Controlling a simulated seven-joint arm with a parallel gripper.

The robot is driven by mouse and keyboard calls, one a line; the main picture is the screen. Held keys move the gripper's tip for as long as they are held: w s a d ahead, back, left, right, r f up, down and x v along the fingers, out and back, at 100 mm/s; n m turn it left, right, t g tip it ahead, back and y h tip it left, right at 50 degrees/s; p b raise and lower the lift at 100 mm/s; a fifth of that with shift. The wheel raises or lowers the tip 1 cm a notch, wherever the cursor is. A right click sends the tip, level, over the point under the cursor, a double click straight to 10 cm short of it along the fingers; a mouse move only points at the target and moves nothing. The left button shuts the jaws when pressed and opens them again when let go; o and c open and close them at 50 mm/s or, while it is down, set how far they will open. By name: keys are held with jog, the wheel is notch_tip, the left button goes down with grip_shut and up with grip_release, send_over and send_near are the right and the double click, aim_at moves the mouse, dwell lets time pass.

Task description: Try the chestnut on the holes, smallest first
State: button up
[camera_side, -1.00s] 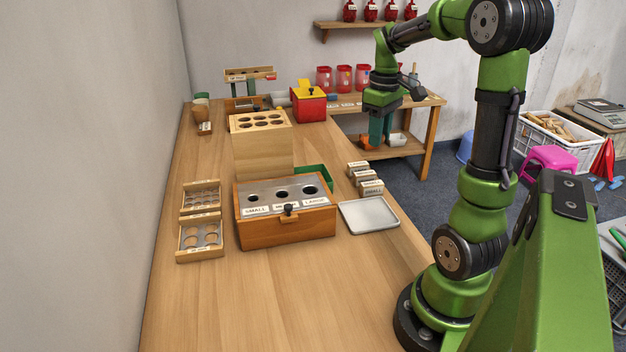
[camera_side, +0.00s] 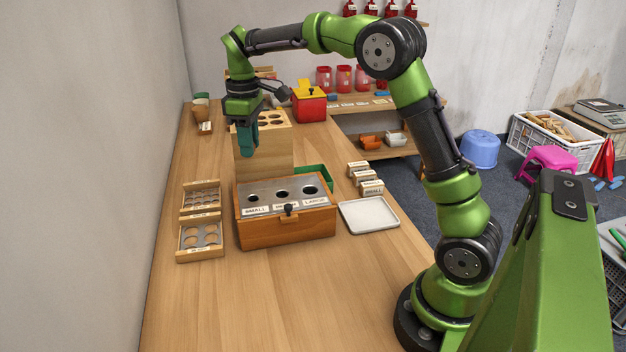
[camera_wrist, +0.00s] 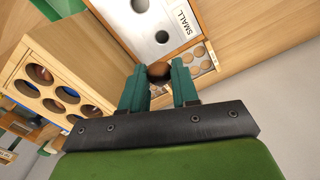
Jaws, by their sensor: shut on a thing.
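My gripper (camera_side: 249,153) hangs above the far left part of the sorting box (camera_side: 287,229), near its small hole. It is shut on a brown chestnut (camera_wrist: 159,71), which shows between the green fingertips in the wrist view. The box has a grey metal top with three holes: the small hole (camera_side: 253,198) at left, a middle hole (camera_side: 282,194) and the large hole (camera_side: 311,190) at right. The "SMALL" label (camera_wrist: 184,18) and the small hole (camera_wrist: 162,37) also show in the wrist view, just beyond the chestnut. The chestnut is hard to make out in the side view.
A tall wooden block with round openings (camera_side: 265,162) stands behind the box, close to my gripper. Wooden trays with round holes (camera_side: 200,239) lie at left. A white tray (camera_side: 369,215) and small labelled blocks (camera_side: 371,188) lie at right. The front table is clear.

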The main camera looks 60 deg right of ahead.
notch_tip(320, 180, down, 10)
jog(key=shift+w+a+f, duration=0.15)
jog(key=shift+a+f, duration=0.05)
jog(key=shift+f, duration=0.05)
dwell(0.6)
jog(key=shift+f, duration=0.55)
dwell(1.1)
jog(key=o, duration=1.1)
jog(key=shift+r, duration=0.1)
jog(key=shift+r, duration=2.9)
